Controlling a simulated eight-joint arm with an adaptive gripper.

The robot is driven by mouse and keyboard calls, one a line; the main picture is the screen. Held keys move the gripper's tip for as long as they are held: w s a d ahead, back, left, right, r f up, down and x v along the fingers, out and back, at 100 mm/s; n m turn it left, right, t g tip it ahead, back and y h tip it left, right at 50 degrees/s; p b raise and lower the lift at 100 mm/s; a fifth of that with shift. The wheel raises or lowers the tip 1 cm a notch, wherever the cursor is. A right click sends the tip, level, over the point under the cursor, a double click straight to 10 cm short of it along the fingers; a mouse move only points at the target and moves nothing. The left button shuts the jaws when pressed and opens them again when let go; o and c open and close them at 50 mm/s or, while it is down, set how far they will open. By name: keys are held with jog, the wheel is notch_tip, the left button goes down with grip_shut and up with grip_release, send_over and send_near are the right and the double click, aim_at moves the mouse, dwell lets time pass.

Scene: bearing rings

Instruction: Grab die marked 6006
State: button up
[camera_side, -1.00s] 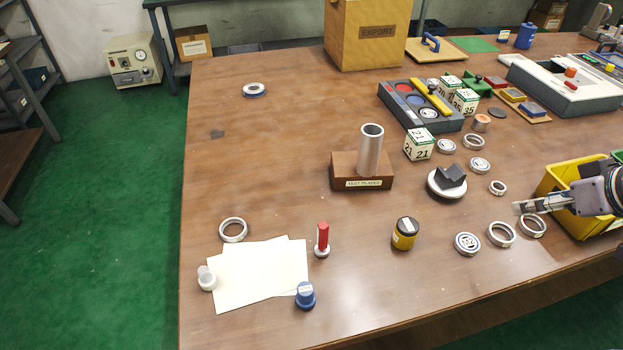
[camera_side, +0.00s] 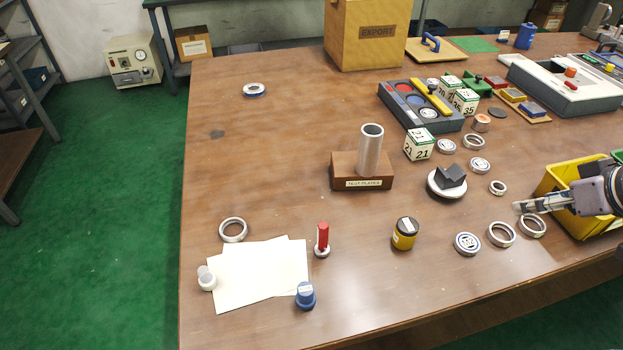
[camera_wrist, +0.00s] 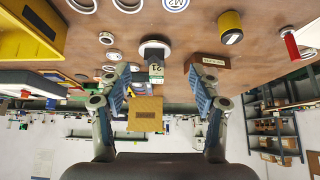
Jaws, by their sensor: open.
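My gripper (camera_side: 518,208) is at the right of the side view, above the table beside the yellow bin. In the wrist view my gripper (camera_wrist: 158,82) shows two fingers spread apart with nothing between them. No marking 6006 is readable. Candidate round pieces are a disc with a dark-marked face (camera_side: 467,243) near the front edge, a pale disc (camera_side: 480,165) and another disc (camera_side: 446,146) farther back. The front disc also shows at the wrist view's top edge (camera_wrist: 175,4). Several plain metal rings lie near, including one front ring (camera_side: 501,234) and one small ring (camera_side: 497,187).
A yellow bin (camera_side: 560,180) stands close to my gripper. A yellow pot with a black lid (camera_side: 404,234), a round stand with a dark block (camera_side: 447,182) and a wooden block with a metal tube (camera_side: 362,172) stand on the table. The table's left middle is clear.

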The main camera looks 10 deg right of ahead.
jog(key=shift+a, duration=0.1)
jog(key=m+g, duration=0.7)
jog(key=m, duration=0.2)
send_over(306, 289)
notch_tip(306, 289, down, 6)
jog(key=shift+s+r, duration=0.1)
jog(key=shift+r, duration=0.1)
notch_tip(306, 289, down, 10)
jog(key=shift+f, duration=0.25)
grip_shut()
